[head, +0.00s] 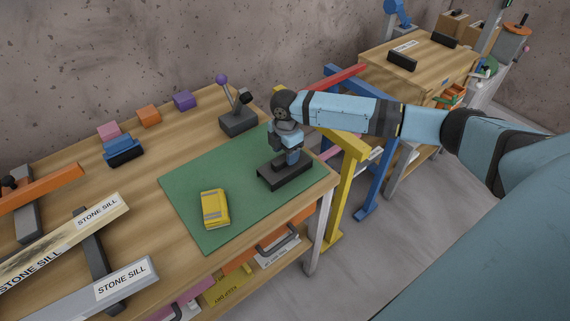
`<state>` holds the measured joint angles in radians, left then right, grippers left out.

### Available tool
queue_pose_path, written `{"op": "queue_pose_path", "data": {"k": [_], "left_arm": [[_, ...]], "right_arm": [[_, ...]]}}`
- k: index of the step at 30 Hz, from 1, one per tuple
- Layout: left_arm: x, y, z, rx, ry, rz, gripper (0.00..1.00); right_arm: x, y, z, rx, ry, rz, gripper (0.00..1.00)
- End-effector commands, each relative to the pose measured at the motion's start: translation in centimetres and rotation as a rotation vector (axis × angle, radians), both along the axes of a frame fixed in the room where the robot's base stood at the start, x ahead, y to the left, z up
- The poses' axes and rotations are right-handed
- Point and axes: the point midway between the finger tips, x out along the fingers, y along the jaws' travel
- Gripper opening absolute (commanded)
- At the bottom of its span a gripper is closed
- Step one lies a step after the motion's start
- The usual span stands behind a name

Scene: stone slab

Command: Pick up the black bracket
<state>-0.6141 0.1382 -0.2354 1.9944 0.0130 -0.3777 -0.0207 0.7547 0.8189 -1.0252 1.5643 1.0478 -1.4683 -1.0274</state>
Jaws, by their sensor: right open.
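The black bracket (286,180) lies on the green mat (190,190) near the mat's right corner, close to the table's right edge. My right gripper (291,161) points down directly over it, with its fingertips at or just above the bracket. The gripper is open. I cannot tell whether the fingers touch the bracket, and the gripper hides part of its back. My left gripper is not in view.
A yellow box (215,209) sits on the mat to the left. A dark lever device (238,118) with a purple knob stands behind. Coloured blocks (148,115) and stone sill pieces (125,282) occupy the left. A yellow trestle (345,190) stands right of the table.

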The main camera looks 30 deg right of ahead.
Motion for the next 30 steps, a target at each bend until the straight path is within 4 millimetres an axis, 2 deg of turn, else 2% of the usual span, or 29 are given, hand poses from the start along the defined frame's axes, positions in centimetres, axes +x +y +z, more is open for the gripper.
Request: {"op": "queue_pose_path", "data": {"k": [3,6,14,17,21,22,30], "left_arm": [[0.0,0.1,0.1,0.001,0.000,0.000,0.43],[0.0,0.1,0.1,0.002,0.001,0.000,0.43],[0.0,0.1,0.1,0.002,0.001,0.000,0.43],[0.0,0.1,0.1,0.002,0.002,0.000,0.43],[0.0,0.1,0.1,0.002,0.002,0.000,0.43],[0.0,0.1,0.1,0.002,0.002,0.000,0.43],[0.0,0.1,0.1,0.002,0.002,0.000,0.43]], "right_arm": [[0.2,0.0,-1.9,0.000,0.001,0.000,0.57],[0.2,-0.1,-2.9,-0.001,0.002,0.001,0.57],[0.2,-0.1,-3.2,0.000,-0.001,0.001,0.57],[0.2,-0.1,-3.2,0.000,0.000,0.001,0.39],[0.2,-0.1,-3.2,-0.001,0.000,0.001,0.07],[0.2,-0.1,-3.2,-0.001,0.000,0.001,0.04],[0.2,-0.1,-3.1,0.000,-0.001,0.001,0.04]]}}
